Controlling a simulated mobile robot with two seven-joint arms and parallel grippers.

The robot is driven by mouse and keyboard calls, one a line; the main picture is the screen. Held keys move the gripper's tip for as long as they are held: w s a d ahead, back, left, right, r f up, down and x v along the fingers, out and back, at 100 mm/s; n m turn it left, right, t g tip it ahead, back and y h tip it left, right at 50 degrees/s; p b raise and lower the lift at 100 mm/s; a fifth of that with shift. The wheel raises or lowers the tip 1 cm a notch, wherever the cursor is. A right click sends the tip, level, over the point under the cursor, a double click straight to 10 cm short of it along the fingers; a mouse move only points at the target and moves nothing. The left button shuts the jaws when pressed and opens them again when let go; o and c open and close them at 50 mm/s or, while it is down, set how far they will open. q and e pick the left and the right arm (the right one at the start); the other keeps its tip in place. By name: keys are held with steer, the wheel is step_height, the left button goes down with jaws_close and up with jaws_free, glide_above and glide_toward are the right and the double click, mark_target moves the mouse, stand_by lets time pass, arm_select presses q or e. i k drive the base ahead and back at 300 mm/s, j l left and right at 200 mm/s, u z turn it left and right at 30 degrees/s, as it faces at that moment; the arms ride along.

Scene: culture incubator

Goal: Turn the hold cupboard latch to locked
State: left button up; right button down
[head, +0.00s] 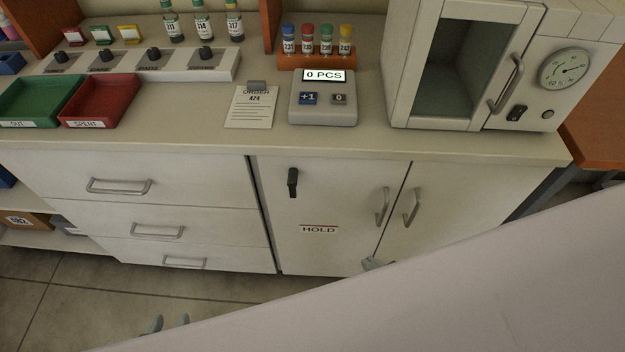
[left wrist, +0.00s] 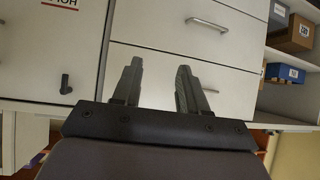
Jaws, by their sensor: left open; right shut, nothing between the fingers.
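The hold cupboard latch (head: 292,183) is a small black handle near the top left of the cupboard door. It stands upright in the picture, its long part pointing down. The red-lined HOLD label (head: 319,229) is below it. My left gripper (head: 166,325) is low, in front of the drawers, left of the latch and apart from it. In the left wrist view, which is upside down, its fingers (left wrist: 157,86) are open and empty, with the latch (left wrist: 66,84) to their left. My right gripper (head: 376,264) shows only partly, near the cupboard's lower edge, and is shut and empty.
My pale arm link fills the lower right of the head view. Drawer handles (head: 119,186) stick out left of the cupboard, and door handles (head: 382,207) to the right of the latch. The counter (head: 190,135) overhangs above. The space before the latch looks clear.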

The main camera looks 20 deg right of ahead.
mark_target(292, 174)
steer(key=l, duration=0.65)
steer(key=k+l, duration=0.15)
steer(key=l, duration=0.45)
